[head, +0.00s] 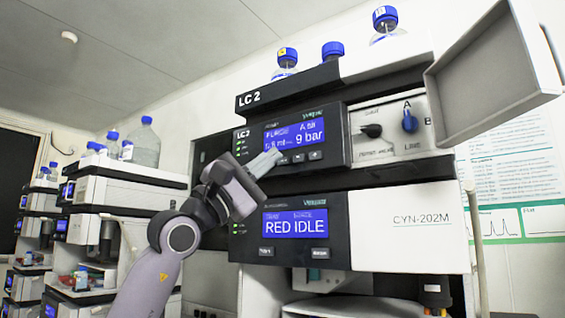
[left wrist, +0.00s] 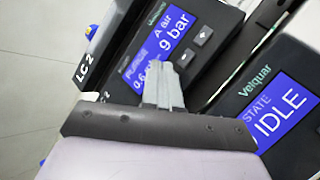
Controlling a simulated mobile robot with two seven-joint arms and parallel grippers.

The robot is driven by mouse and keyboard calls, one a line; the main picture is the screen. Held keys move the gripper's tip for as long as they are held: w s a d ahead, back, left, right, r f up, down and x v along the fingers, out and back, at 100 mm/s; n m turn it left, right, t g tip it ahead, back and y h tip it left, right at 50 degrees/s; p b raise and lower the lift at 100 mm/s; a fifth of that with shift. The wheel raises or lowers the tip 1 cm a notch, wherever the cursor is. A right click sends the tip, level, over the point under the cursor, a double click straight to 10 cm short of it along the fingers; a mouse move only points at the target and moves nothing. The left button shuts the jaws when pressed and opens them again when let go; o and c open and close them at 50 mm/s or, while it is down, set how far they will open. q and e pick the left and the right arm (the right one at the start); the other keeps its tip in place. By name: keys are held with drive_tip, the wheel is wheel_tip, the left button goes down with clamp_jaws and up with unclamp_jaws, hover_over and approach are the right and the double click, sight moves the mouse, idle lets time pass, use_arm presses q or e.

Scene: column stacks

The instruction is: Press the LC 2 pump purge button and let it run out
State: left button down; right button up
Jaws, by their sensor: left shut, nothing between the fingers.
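The LC 2 pump module (head: 337,150) is the upper dark-fronted unit of the stack. Its blue display (head: 306,134) reads PURGE, a small ml figure, A air and 9 bar; it also shows in the left wrist view (left wrist: 176,42). Small buttons (head: 314,155) sit in a row under the display. My left gripper (head: 272,155) is shut and empty, its fingertips at the left end of this row, covering part of the panel. In the left wrist view the fingertips (left wrist: 161,68) overlap the display's lower edge; I cannot tell whether they touch a button. My right gripper is out of view.
To the right are a valve panel with a blue knob (head: 410,121) and an open grey door (head: 482,75) sticking out. Blue-capped bottles (head: 386,22) stand on top. More stacks (head: 118,190) stand at the left.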

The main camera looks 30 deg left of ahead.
use_arm(q)
drive_tip(key=s+b, duration=0.2)
drive_tip(key=s, duration=0.3)
drive_tip(key=shift+a, duration=0.2)
idle(0.7)
